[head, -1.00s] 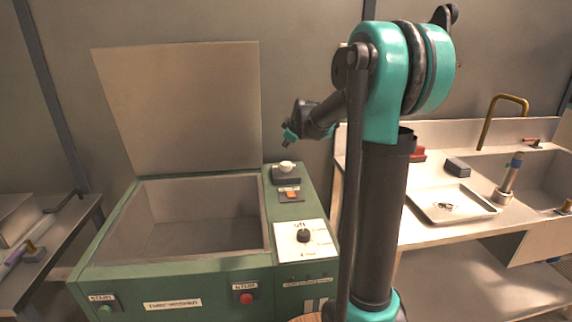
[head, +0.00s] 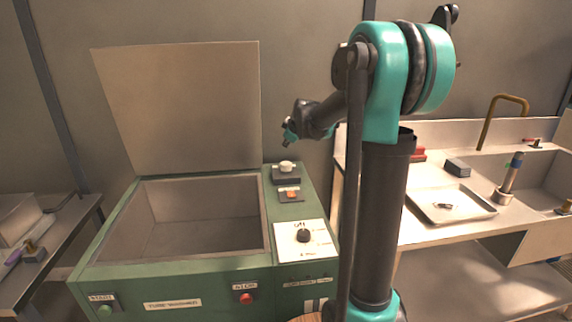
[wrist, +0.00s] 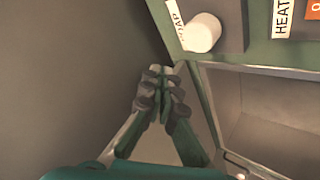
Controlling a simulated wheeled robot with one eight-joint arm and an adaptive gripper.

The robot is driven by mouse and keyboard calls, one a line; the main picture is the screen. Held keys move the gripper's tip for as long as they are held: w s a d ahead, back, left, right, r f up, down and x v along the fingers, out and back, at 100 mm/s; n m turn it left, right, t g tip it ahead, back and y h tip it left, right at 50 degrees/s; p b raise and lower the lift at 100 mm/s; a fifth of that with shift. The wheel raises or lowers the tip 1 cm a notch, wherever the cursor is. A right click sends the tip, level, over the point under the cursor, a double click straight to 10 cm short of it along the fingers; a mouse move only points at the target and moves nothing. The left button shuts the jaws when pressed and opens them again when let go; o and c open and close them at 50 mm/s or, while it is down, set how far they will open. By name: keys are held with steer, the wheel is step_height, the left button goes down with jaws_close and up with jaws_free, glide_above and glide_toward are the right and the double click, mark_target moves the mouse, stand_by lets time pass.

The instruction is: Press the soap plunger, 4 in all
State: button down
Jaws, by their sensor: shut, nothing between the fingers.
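The soap plunger (head: 287,167) is a white round knob on a dark block on the green washer's right-hand top panel. In the wrist view the white plunger (wrist: 202,33) is beside a label reading SOAP, up and to the right of my fingertips. My gripper (head: 285,144) is above the plunger in the head view, apart from it. In the wrist view my gripper (wrist: 161,70) has its fingers together with nothing between them. The plunger stands up from its block.
An orange switch (head: 290,195) and a black dial (head: 303,236) lie in front of the plunger. The washer's lid (head: 180,105) stands open over an empty tub (head: 195,240). A sink bench with a metal tray (head: 425,212) is at right.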

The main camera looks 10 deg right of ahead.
mark_target(287, 164)
stand_by(0.3)
step_height(287, 164, up, 4)
steer(key=shift+f, duration=0.1)
steer(key=shift+f, duration=0.1)
steer(key=shift+f, duration=4.3)
steer(key=shift+f, duration=0.15)
steer(key=shift+f, duration=0.25)
